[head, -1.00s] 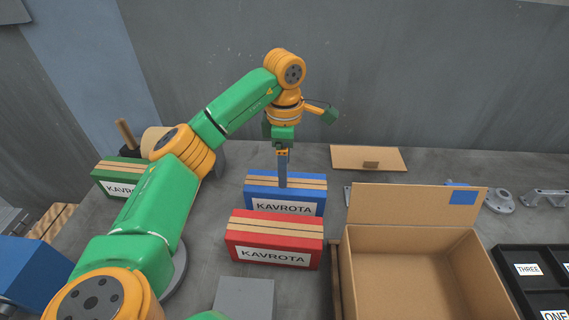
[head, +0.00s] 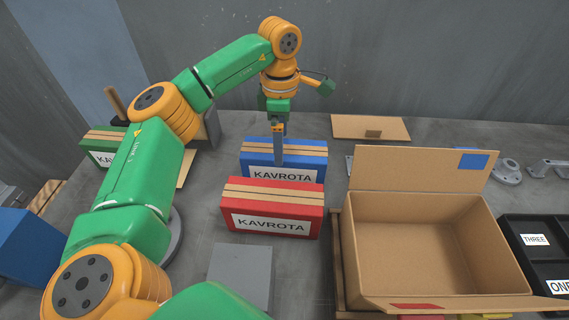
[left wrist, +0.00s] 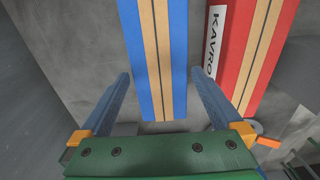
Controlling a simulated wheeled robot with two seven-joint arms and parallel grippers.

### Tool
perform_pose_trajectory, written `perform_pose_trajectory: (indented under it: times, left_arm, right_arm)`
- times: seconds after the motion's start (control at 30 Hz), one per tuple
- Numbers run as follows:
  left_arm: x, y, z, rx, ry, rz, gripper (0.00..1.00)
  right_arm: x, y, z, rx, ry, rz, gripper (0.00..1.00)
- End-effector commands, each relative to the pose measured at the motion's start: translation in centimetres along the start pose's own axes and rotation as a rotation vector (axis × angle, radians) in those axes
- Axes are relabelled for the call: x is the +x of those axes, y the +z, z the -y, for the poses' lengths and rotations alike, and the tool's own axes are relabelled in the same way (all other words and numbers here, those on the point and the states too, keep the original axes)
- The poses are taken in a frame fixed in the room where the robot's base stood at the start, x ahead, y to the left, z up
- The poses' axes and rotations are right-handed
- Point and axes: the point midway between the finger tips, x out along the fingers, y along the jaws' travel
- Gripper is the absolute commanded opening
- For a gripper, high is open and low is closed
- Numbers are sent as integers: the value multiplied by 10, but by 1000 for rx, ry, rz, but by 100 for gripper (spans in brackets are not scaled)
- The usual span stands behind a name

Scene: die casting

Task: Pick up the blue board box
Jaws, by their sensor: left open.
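The blue board box (head: 310,161) lies on the table behind a red one, with tan strips along its top and a KAVROTA label on its front. It also shows in the left wrist view (left wrist: 178,50), running lengthwise between the fingers. My left gripper (head: 279,163) points down over the blue box. In the left wrist view my left gripper (left wrist: 161,74) is open, one finger on each side of the box, with a gap on both sides. The right finger reaches between the blue and red boxes. My right gripper is not in view.
The red KAVROTA box (head: 272,205) stands close in front of the blue one. A green box (head: 97,155) is at the left, partly behind my arm. An open cardboard carton (head: 435,270) and black labelled trays (head: 535,258) are at the right. A grey block (head: 240,275) lies in front.

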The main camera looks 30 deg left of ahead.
Motion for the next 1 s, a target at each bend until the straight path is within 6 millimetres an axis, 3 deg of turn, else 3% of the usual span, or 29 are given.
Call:
perform_pose_trajectory:
  times: [0.4, 0.63, 1.0]
  left_arm:
    - [64, 7, -1, -1, -1, -2, 100]
    - [68, 8, -2, -1, 1, 0, 100]
    - [68, 8, -2, -1, 1, 0, 0]
  right_arm:
    - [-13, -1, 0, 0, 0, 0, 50]
    - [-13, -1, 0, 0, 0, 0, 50]
    - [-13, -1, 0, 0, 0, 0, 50]
